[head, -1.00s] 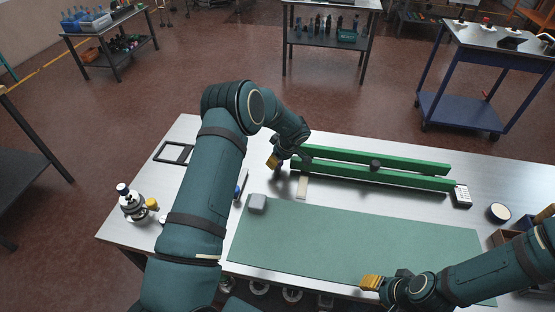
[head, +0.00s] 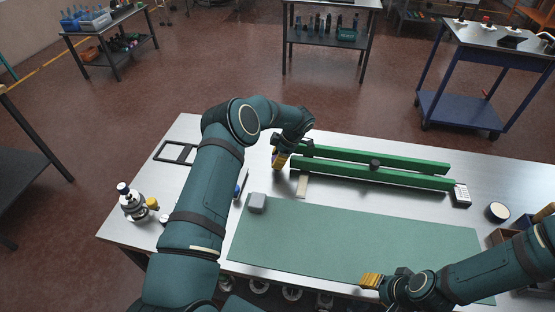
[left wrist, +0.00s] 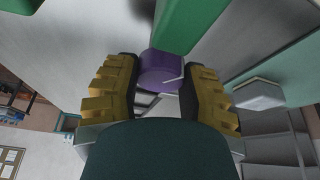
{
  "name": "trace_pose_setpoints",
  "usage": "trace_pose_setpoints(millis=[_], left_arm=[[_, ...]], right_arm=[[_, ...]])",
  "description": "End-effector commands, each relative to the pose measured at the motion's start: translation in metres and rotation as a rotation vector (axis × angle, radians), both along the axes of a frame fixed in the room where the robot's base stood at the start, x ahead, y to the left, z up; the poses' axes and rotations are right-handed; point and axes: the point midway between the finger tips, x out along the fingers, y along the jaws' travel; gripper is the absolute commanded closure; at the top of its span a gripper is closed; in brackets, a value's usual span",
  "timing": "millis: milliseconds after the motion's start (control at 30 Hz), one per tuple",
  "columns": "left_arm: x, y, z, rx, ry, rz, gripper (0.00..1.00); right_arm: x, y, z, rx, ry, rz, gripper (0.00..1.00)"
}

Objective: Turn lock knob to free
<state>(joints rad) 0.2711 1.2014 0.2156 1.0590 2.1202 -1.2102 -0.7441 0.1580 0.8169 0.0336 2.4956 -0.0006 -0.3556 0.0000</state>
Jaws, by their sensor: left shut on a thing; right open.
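A purple lock knob (left wrist: 160,72) with a thin white line on its face shows in the left wrist view, at the end of a green bar (left wrist: 190,20). My left gripper (left wrist: 160,78) has its yellow-and-black fingers on both sides of the knob and is shut on it. In the head view my left gripper (head: 279,159) is at the left end of a fixture with two long green bars (head: 365,175), and the knob is mostly hidden there. My right gripper (head: 370,282) is open and empty over the front edge of the green mat.
The green mat (head: 350,240) carries a small grey block (head: 257,203) at its left corner. A black frame (head: 175,152) and a white-and-dark bottle (head: 130,203) are on the left. A calculator-like device (head: 461,195) and a round dish (head: 497,212) are on the right.

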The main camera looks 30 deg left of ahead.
Motion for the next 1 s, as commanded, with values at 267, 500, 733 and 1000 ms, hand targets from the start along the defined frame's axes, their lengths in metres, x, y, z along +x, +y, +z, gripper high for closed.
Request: trace_pose_setpoints(millis=[267, 500, 733, 1000], left_arm=[[-0.0014, 0.0006, -0.002, 0.0, 0.005, 0.081, 0.93], [-0.0015, 0.0007, -0.0018, 0.0, 0.004, 0.095, 0.93], [-0.0017, 0.0007, -0.002, 0.001, 0.005, 0.094, 0.93], [-0.0009, 0.0003, -0.001, 0.0, 0.002, 0.092, 0.23]], right_arm=[[-0.0002, 0.0, -0.0027, 0.0, 0.0, -0.001, 0.55], [-0.0002, 0.0, -0.0029, 0.0, 0.0, -0.001, 0.55], [-0.0001, 0.0, -0.0028, 0.0, 0.0, -0.001, 0.55], [-0.0001, 0.0, -0.0027, 0.0, 0.0, -0.001, 0.55]])
